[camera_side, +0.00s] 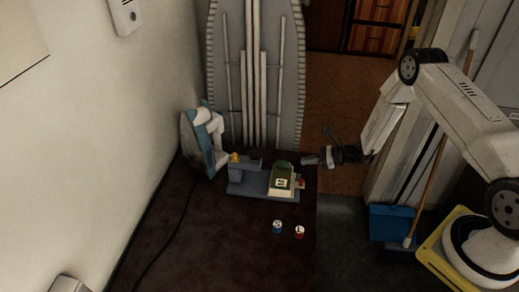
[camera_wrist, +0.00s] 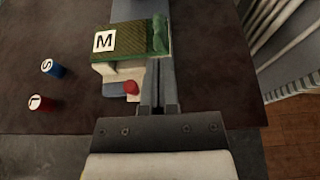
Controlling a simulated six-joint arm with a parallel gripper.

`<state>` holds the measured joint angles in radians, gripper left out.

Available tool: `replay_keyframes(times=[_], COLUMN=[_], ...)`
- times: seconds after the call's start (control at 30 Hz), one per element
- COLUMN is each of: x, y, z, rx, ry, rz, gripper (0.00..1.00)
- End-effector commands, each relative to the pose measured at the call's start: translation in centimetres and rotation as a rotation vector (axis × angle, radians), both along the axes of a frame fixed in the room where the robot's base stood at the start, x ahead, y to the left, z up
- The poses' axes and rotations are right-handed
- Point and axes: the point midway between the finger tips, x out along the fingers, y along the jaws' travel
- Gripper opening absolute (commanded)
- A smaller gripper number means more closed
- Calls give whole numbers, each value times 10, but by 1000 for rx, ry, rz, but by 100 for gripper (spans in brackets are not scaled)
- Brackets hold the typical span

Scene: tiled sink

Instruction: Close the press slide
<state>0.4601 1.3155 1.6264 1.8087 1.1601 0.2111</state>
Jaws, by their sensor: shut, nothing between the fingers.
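The press slide (camera_side: 281,180) is a green and cream block marked "M" on a grey-blue base (camera_side: 247,189) on the dark table. A gap of bare base lies between the slide and the blue upright with a yellow part (camera_side: 235,163) at the left end. A red knob (camera_side: 301,183) is on the slide's right end. In the wrist view the slide (camera_wrist: 130,45) and red knob (camera_wrist: 131,87) lie ahead of my gripper (camera_wrist: 158,84). My gripper (camera_side: 308,160) is shut and empty, close beside the slide's right end; whether it touches is unclear.
A blue cap marked "S" (camera_side: 277,226) and a red cap marked "L" (camera_side: 299,232) stand in front of the press. An iron (camera_side: 203,143) stands at the left with a cord, and an ironing board (camera_side: 255,70) leans behind.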

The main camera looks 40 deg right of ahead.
Motion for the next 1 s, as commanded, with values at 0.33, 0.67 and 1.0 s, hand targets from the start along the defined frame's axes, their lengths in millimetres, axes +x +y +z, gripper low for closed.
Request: replay_keyframes(times=[0.33, 0.67, 1.0], x=[-80, -140, -143], y=[-60, -81, -80], z=[-39, -53, -54], rx=[136, 244, 251], ry=[-125, -244, -254], rz=[1, -10, -8], gripper=[0, 0, 0])
